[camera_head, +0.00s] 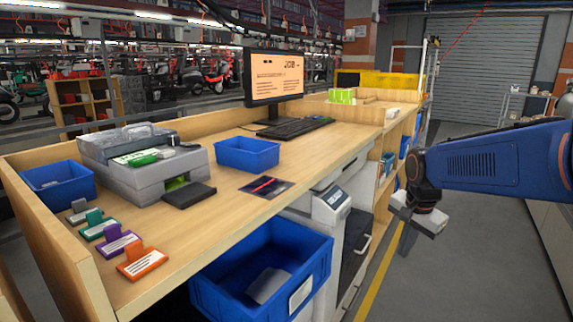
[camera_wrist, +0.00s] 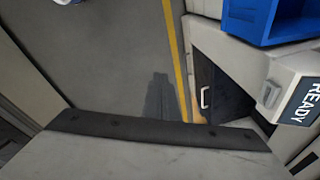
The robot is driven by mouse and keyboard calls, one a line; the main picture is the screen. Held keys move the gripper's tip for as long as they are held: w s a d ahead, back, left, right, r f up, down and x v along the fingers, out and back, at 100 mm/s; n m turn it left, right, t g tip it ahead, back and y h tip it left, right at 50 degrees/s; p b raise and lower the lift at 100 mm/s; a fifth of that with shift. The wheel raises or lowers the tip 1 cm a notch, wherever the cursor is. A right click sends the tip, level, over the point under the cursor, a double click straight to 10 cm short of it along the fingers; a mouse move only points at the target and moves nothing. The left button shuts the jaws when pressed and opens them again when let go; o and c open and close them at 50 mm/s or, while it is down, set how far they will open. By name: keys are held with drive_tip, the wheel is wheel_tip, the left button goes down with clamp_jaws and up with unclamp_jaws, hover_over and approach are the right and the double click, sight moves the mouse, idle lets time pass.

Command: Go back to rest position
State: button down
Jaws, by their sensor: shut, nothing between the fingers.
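My gripper (camera_head: 418,220) hangs at the end of my blue arm, on the right side of the head view. It is over the aisle floor, to the right of the wooden desk (camera_head: 285,170), and touches nothing that I can see. It looks shut and empty. In the wrist view, the pale gripper body fills the lower part and the fingertips do not show clearly.
On the desk are a printer (camera_head: 145,165), a blue bin (camera_head: 247,154), a monitor (camera_head: 273,78) and several coloured clips. A large blue crate (camera_head: 265,270) stands at the desk's front. A yellow line (camera_head: 385,265) runs along the floor. The aisle floor (camera_wrist: 115,70) is clear.

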drive_tip(key=s+a+f+n+t, duration=0.2)
drive_tip(key=s+n, duration=0.9)
drive_tip(key=s, duration=1.2)
drive_tip(key=shift+s+a, duration=0.15)
drive_tip(key=shift+s, duration=0.1)
